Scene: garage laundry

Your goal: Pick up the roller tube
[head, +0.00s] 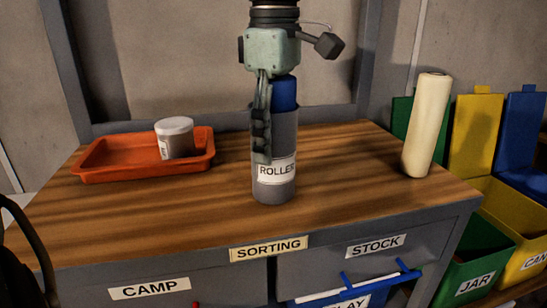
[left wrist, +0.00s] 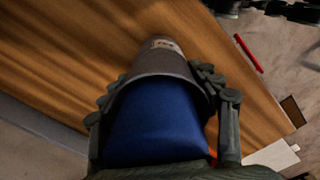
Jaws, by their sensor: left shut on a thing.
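The roller tube (head: 285,128) is a grey cylinder with a white ROLLER label, upright at the middle of the wooden bench top. A blue piece (head: 285,93) sticks out of its top. My left gripper (head: 262,145) reaches down from above and is shut on the tube near its upper part. In the left wrist view the gripper's fingers lie on both sides of the grey tube (left wrist: 158,66), with the blue piece (left wrist: 155,125) close to the camera. I cannot tell whether the tube's base touches the bench. My right gripper is not in view.
An orange tray (head: 105,169) with a lidded jar (head: 176,140) stands on the bench's left. A cream cylinder (head: 427,125) stands upright at the right edge. Green (head: 470,262), yellow (head: 515,211) and blue (head: 526,120) bins are beyond it. Drawers labelled CAMP and STOCK are in front.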

